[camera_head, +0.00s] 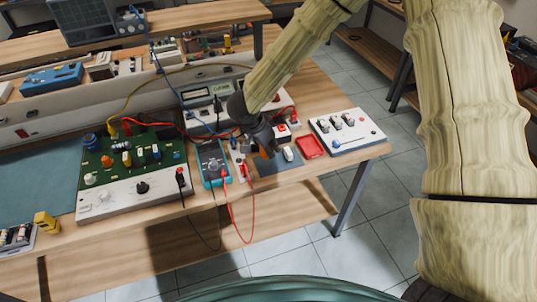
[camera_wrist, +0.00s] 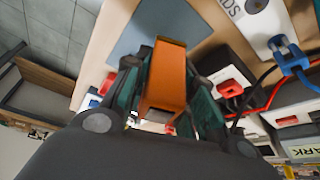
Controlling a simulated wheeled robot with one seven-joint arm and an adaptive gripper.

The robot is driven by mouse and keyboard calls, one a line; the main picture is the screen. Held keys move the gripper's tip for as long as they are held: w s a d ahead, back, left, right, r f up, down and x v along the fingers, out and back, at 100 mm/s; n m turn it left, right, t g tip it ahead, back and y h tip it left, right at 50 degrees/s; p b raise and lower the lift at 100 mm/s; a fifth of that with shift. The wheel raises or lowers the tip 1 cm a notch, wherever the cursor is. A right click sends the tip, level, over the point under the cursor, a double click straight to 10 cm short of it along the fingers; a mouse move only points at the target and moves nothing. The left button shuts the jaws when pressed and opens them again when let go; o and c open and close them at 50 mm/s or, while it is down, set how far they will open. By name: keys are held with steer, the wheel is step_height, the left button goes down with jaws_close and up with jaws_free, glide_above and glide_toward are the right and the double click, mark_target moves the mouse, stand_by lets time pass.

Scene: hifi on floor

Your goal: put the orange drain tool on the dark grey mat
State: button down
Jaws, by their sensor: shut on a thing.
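The orange drain tool (camera_wrist: 165,78) is a blocky orange piece held between the two fingers of my gripper (camera_wrist: 163,95). The dark grey mat (camera_wrist: 135,36) lies flat on the bench beyond the tool in the wrist view, and the tool's far end overlaps it in the picture. In the head view my gripper (camera_head: 258,138) is low over the bench, just behind the mat (camera_head: 283,167), with a bit of the orange tool (camera_head: 265,153) showing below it. I cannot tell whether the tool touches the mat.
A blue multimeter (camera_head: 212,163) with red and black leads lies left of the mat. A red tray (camera_head: 310,146) and a white switch panel (camera_head: 346,131) are to the right. A green circuit board (camera_head: 130,158) stands farther left. The bench's front edge is close to the mat.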

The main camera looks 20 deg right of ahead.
steer(key=shift+f+p, duration=0.35)
steer(key=shift+f, duration=1.75)
steer(key=shift+f, duration=0.15)
steer(key=c, duration=1.2)
jaws_free()
steer(key=shift+o, duration=0.2)
steer(key=b+v, duration=0.1)
steer(key=v, duration=1.1)
steer(key=shift+s, duration=0.1)
